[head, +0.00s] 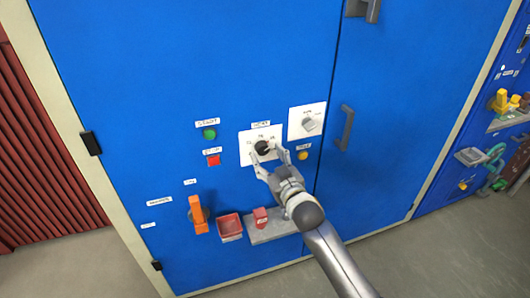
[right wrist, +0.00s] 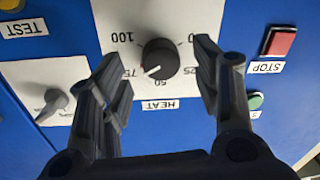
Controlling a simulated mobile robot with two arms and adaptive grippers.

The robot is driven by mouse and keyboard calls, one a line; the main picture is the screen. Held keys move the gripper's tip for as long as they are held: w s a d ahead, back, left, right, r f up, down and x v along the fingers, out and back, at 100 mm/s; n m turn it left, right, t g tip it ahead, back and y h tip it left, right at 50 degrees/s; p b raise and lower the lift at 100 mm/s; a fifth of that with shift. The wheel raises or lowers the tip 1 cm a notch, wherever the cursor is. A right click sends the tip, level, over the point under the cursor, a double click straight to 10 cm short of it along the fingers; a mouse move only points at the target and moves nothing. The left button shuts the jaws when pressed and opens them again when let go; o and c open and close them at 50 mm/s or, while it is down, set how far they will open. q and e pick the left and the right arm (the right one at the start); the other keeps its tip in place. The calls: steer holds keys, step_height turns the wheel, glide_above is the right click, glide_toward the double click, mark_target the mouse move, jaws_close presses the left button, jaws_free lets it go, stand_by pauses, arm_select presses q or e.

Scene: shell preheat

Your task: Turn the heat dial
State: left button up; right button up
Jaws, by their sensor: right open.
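The heat dial (head: 262,147) is a round black knob on a white plate (head: 245,152) on the blue cabinet front. In the right wrist view the dial (right wrist: 160,58) appears upside down, with the label HEAT and numbers from 0 to 100 around it. A thin pointer line on the knob points between 50 and 75. My right gripper (head: 265,157) is open in front of the plate. In the right wrist view its fingers (right wrist: 158,54) stand on either side of the dial, with visible gaps to it. The left gripper is not in view.
A second knob (head: 309,123) sits on a plate at the upper right. A green START button (head: 209,134), red STOP button (head: 214,160) and yellow TEST button (head: 303,155) are nearby. Below are an orange handle (head: 199,214), a red bin (head: 229,228) and a grey shelf (head: 283,226).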

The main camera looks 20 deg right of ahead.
mark_target(262, 149)
steer(key=shift+w+a, duration=0.15)
steer(key=shift+w, duration=1.3)
steer(key=shift+c, duration=0.5)
steer(key=c, duration=0.9)
steer(key=shift+c, duration=0.2)
